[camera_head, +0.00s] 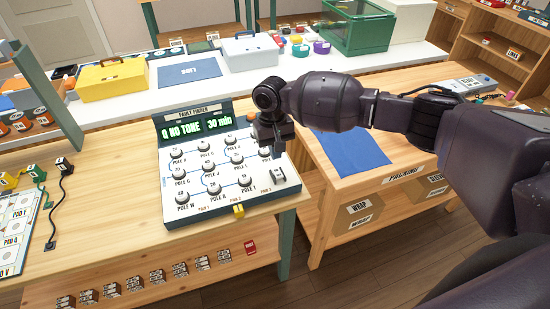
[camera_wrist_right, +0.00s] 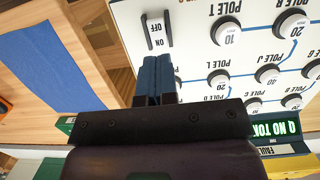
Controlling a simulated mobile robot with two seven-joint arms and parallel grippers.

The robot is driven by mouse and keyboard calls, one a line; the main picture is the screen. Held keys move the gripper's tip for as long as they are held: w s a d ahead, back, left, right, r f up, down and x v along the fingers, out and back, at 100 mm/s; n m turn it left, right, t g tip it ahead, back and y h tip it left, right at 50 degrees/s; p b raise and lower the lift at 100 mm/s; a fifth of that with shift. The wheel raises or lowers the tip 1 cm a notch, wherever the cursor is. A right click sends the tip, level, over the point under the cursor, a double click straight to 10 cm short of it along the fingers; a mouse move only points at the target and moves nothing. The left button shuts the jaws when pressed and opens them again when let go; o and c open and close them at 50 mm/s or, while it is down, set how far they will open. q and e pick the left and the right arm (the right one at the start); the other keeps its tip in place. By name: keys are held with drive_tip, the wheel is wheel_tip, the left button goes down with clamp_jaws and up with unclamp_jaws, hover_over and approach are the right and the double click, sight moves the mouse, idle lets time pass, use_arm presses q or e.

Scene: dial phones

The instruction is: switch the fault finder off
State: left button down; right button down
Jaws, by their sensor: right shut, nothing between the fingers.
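The fault finder (camera_head: 222,180) stands on the wooden bench, a sloped white panel with several round pole knobs. Its green display (camera_head: 183,131) is lit and reads "Q NO TONE" and "30 min". A small switch (camera_head: 279,174) sits at the panel's lower right corner. My right gripper (camera_head: 275,147) is shut and empty over the panel's right side. In the right wrist view its blue fingertips (camera_wrist_right: 156,62) are near the switch. Contact cannot be told. My left gripper is not in view.
Dark cables (camera_head: 62,190) and a pad board (camera_head: 17,228) lie to the left. A blue mat (camera_head: 350,152) lies on the packing table at right. Small labelled boxes (camera_head: 157,276) fill the lower shelf.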

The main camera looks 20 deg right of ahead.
wheel_tip(320, 180, up, 8)
drive_tip(key=w, duration=0.1)
drive_tip(key=shift+f, duration=0.15)
drive_tip(key=shift+w, duration=0.1)
idle(0.4)
